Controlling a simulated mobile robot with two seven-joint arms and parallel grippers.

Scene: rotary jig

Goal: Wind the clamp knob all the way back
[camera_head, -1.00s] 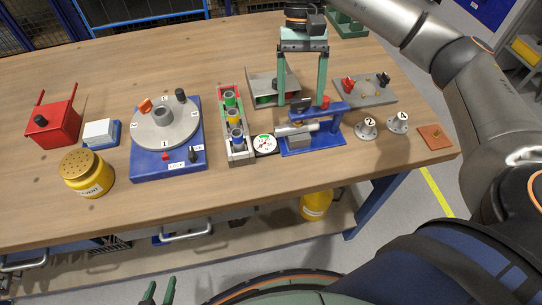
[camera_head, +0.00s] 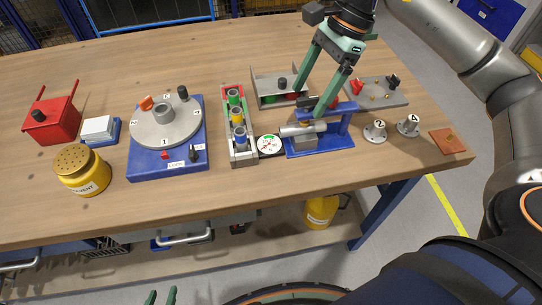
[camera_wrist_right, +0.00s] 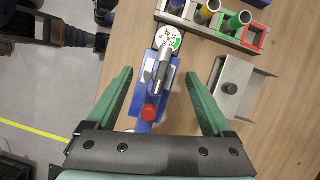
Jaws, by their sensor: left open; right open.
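The blue clamp fixture (camera_head: 335,141) stands near the front right of the bench, with a silver cylinder (camera_head: 303,129) lying across it. A black handle (camera_head: 307,102) is above the cylinder. In the right wrist view, a red knob (camera_wrist_right: 150,112) sits on the blue body, with the silver cylinder (camera_wrist_right: 166,53) beyond it. I cannot tell which is the clamp knob. My right gripper (camera_head: 311,103) is open above the fixture; in the wrist view its fingers (camera_wrist_right: 158,76) straddle it without visible contact. My left gripper (camera_head: 161,297) is open at the bottom edge, away from the bench.
A round gauge (camera_head: 269,145) lies left of the fixture, next to a rack of coloured cylinders (camera_head: 240,158). A grey tray (camera_head: 266,88) is behind. The turntable (camera_head: 190,128) stands left; numbered posts (camera_head: 375,132) stand right. Bare bench lies in front.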

